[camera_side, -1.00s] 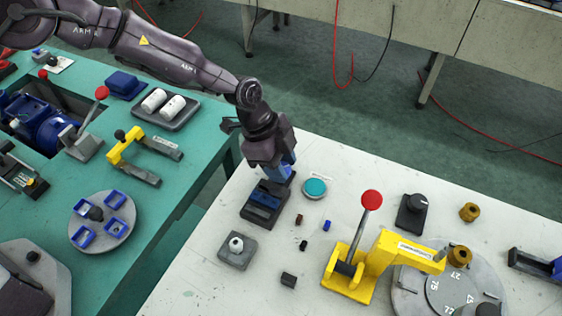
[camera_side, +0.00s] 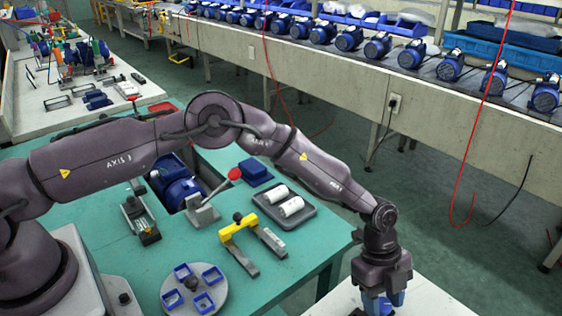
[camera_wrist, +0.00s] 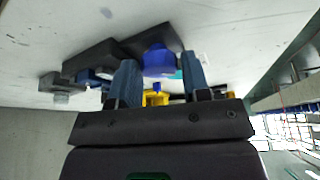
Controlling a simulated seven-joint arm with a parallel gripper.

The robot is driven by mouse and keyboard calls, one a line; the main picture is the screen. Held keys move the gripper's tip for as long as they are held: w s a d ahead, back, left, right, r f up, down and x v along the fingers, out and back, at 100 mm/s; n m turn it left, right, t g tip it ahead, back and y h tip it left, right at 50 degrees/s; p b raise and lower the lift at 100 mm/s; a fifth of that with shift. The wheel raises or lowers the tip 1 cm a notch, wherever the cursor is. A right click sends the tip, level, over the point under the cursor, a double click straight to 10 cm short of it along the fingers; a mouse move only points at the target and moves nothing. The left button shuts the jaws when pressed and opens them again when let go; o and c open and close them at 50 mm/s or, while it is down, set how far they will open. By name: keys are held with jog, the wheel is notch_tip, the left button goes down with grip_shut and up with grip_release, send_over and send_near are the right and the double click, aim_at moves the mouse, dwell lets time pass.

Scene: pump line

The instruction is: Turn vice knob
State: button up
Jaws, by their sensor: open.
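In the wrist view a round blue knob (camera_wrist: 158,60) sticks out from a dark grey vice body (camera_wrist: 96,57). My gripper (camera_wrist: 160,63) is open, with one blue-grey finger on each side of the knob. Whether either finger touches the knob cannot be told. In the side view my gripper (camera_side: 383,299) points down over the white table at the bottom edge. The vice is mostly out of that view or hidden under my gripper.
The wrist view shows a small grey block with a pale knob (camera_wrist: 62,97) at left and a yellow toggle clamp (camera_wrist: 157,99) beyond the fingers. In the side view, a green table (camera_side: 325,240) holds a tray (camera_side: 262,203), a yellow-handled part (camera_side: 240,229) and a round plate (camera_side: 187,299).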

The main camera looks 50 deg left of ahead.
jog(key=m+g, duration=0.1)
jog(key=m, duration=0.2)
jog(key=m+y, duration=0.1)
jog(key=m, duration=0.1)
jog(key=shift+w+f+m+g, duration=0.1)
jog(key=shift+m+g, duration=0.3)
jog(key=v, duration=1.3)
jog(key=s+a+r+n+t+y, duration=0.2)
jog(key=s+a+r+n, duration=1.1)
jog(key=n, duration=0.7)
jog(key=shift+s+a+r+t+y, duration=0.4)
jog(key=shift+a+r+t, duration=0.05)
jog(key=shift+t, duration=0.25)
